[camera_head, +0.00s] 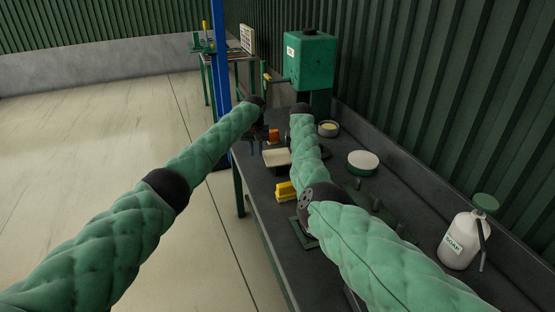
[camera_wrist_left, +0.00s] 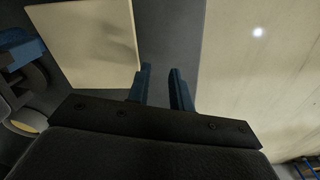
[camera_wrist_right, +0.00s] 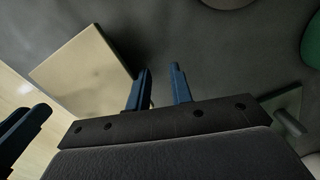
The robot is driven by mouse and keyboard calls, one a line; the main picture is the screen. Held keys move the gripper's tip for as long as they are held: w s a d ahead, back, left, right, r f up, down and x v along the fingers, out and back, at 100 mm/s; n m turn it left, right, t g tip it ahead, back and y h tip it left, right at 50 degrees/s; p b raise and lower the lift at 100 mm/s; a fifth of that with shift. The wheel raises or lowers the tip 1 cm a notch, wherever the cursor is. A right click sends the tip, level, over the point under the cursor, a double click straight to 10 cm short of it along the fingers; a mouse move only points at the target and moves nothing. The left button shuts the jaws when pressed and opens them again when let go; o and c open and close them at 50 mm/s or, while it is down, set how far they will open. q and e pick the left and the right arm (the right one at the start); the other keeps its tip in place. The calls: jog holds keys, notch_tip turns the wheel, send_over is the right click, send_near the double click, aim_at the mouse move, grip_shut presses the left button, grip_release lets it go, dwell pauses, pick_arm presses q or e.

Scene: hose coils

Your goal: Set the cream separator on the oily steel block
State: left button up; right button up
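The cream separator (camera_head: 276,158) is a flat, pale square piece at the near-left edge of the dark bench. It also shows in the left wrist view (camera_wrist_left: 88,42) and the right wrist view (camera_wrist_right: 82,72). My left gripper (camera_head: 255,146) points down just beyond it. In the left wrist view its fingers (camera_wrist_left: 160,88) are apart with nothing between them, close to the separator's corner. My right gripper, mostly hidden behind its arm in the head view, has its fingers (camera_wrist_right: 159,88) apart and empty, close to another corner. I cannot make out which thing is the oily steel block.
Yellow blocks (camera_head: 286,191) lie nearer on the bench. A red-orange item (camera_head: 273,135) lies beyond. An open tin (camera_head: 328,129), a white round tub (camera_head: 363,162) and a soap jug (camera_head: 460,241) stand right. A green machine (camera_head: 306,60) stands behind. The floor (camera_head: 110,130) is left.

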jog(key=shift+r, duration=0.15)
pick_arm(q)
notch_tip(320, 180, up, 9)
jog(key=shift+s, duration=0.3)
pick_arm(e)
notch_tip(320, 180, up, 12)
jog(key=shift+s+f, duration=0.2)
jog(key=shift+s, duration=0.2)
pick_arm(q)
jog(key=shift+f, duration=0.15)
